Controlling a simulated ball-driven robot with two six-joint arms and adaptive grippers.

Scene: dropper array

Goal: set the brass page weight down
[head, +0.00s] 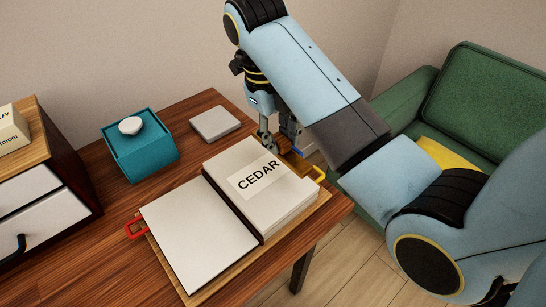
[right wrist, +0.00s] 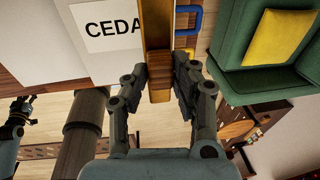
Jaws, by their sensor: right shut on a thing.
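The brass page weight (right wrist: 156,28) is a long golden bar. In the right wrist view it runs down between the fingers of my right gripper (right wrist: 160,85), which is shut on it. In the head view my right gripper (head: 279,143) is at the far right edge of the open book (head: 262,205), whose page reads CEDAR.
The book lies on a wooden board with a red handle (head: 135,229) and a yellow handle (head: 319,173). A teal box (head: 140,150) with a white knob and a grey slab (head: 214,123) stand behind. A drawer cabinet (head: 60,150) is left; a green sofa (head: 480,90) is right.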

